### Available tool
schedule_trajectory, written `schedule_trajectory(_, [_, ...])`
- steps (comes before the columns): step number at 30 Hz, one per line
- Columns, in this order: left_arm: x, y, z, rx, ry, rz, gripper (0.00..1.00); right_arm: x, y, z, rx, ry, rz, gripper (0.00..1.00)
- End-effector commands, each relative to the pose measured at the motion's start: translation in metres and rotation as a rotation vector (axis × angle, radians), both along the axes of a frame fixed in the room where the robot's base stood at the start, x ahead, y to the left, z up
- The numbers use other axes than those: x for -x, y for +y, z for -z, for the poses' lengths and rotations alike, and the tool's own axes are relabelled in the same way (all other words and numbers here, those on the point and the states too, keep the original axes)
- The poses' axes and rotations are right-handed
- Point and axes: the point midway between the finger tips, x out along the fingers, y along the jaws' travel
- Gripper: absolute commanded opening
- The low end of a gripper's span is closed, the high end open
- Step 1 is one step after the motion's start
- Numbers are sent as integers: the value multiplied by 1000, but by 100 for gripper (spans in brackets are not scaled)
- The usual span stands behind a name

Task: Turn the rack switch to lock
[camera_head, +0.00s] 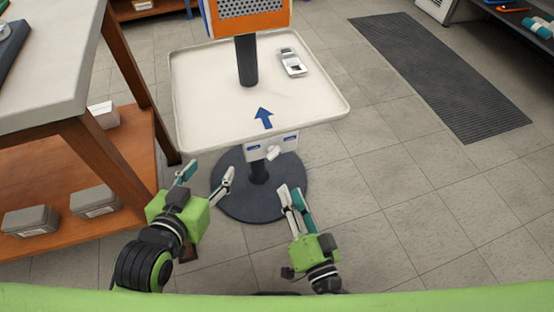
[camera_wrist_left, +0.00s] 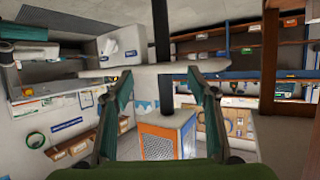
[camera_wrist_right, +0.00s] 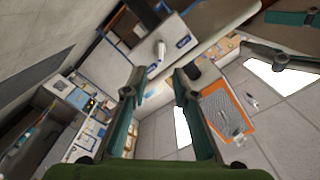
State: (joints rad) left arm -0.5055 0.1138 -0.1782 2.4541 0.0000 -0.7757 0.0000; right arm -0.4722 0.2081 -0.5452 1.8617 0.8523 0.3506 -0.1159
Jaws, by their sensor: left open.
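The rack switch is a white knob (camera_head: 273,152) on a white box (camera_head: 258,150) with blue labels, under the front edge of the tray. The knob (camera_wrist_right: 157,54) also shows in the right wrist view, beyond and between the fingertips. My right gripper (camera_head: 291,189) is partly open and empty, below and a little right of the knob, apart from it. My left gripper (camera_head: 207,170) is open and empty, left of the box and lower in the picture. The box (camera_wrist_left: 122,44) appears upside down in the left wrist view. I cannot read the knob's lock marking.
The white tray (camera_head: 200,112) carries a blue arrow, a small grey device (camera_head: 292,62) and an orange-framed unit (camera_head: 250,20) on a black post. The round black base (camera_head: 235,205) stands below. A workbench (camera_head: 50,90) is close on the left.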

Motion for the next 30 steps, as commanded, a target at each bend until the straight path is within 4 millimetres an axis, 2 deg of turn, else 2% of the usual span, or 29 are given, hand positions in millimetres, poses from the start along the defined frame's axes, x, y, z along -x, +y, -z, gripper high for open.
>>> schedule_trajectory(1, [-3, -2, -4, 7, -27, 2, 53, -12, 3, 0, -4, -3, 3, 26])
schedule_trajectory(9, [-18, -10, -39, 48, -198, 13, 53, -67, 22, -1, -3, -4, 1, 26])
schedule_trajectory(15, [-23, -15, -62, 74, -301, 20, 53, -96, 31, 0, -1, -3, 0, 26])
schedule_trajectory(21, [-25, -17, -73, 86, -346, 23, 53, -109, 35, -1, 0, -1, -1, 26])
schedule_trajectory(29, [-25, -17, -75, 87, -352, 23, 53, -110, 36, -1, 1, -2, -1, 26])
schedule_trajectory(30, [-25, -17, -75, 87, -352, 23, 53, -110, 36, -1, 1, -1, -1, 20])
